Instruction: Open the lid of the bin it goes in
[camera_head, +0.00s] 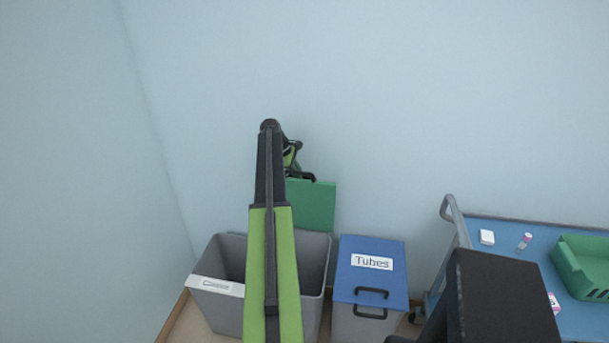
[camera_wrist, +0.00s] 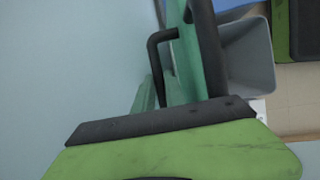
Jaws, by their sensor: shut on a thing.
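The left bin (camera_head: 315,262) is grey and stands open by the wall. Its green lid (camera_head: 312,205) is swung up and stands near upright at the back of the bin. My gripper (camera_head: 298,172) is at the lid's top edge, shut on the lid's dark handle. The wrist view shows the dark handle (camera_wrist: 155,65) close to my gripper's jaw, with the green lid (camera_wrist: 185,60) behind it. The jaws' contact with the handle is partly hidden. A white label (camera_head: 215,286) on the bin's front is too small to read surely.
A second bin with a shut blue lid (camera_head: 365,286), labelled "Tubes", stands just to the right. Walls are close behind and left.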

